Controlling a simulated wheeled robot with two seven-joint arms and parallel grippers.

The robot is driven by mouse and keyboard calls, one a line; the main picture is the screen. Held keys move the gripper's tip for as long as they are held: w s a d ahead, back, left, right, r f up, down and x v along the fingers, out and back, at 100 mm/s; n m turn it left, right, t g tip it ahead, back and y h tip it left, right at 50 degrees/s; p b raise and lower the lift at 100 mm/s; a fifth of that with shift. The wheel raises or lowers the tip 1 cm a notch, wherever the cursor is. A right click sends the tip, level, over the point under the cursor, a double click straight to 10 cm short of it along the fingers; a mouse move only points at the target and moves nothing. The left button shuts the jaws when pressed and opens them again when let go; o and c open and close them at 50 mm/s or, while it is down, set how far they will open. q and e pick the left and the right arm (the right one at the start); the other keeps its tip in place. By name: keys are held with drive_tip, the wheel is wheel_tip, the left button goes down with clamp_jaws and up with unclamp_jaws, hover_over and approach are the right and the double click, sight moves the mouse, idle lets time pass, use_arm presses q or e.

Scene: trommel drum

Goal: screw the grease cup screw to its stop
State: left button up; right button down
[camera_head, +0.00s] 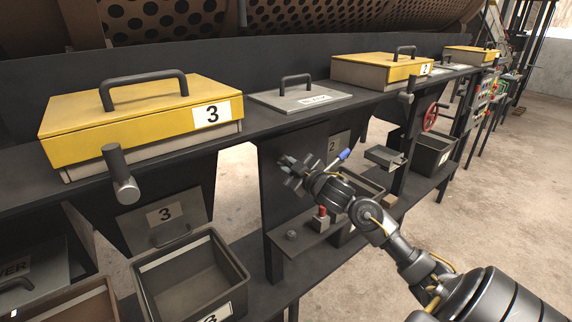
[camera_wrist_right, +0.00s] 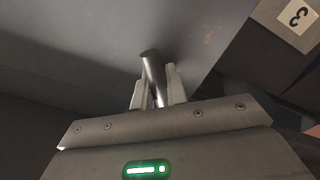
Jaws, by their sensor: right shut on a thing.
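My right gripper (camera_head: 298,176) reaches in from the lower right, in front of the dark upright panel under the long ledge. In the wrist view its pale fingers (camera_wrist_right: 154,92) are shut on a grey metal cylinder (camera_wrist_right: 152,67), which seems to be the grease cup screw. The cylinder's round end sticks out past the fingertips, slightly tilted. In the head view, the gripper end is a dark jagged shape, and I cannot separate the screw from the fingers there. How far the screw is in is hidden. My left gripper is not in view.
A small shelf below the gripper carries a red-topped block (camera_head: 320,219) and a round knob (camera_head: 292,236). A blue-tipped lever (camera_head: 341,156) shows just beside my wrist. The yellow hatch (camera_head: 130,118) and open bin (camera_head: 190,280) marked 3 are left.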

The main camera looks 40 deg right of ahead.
drive_tip(key=c, duration=1.4)
unclamp_jaws()
drive_tip(key=shift+c, duration=0.2)
drive_tip(key=s+b, duration=0.1)
drive_tip(key=s, duration=1)
drive_tip(key=shift+o, duration=0.5)
drive_tip(key=shift+w, duration=0.1)
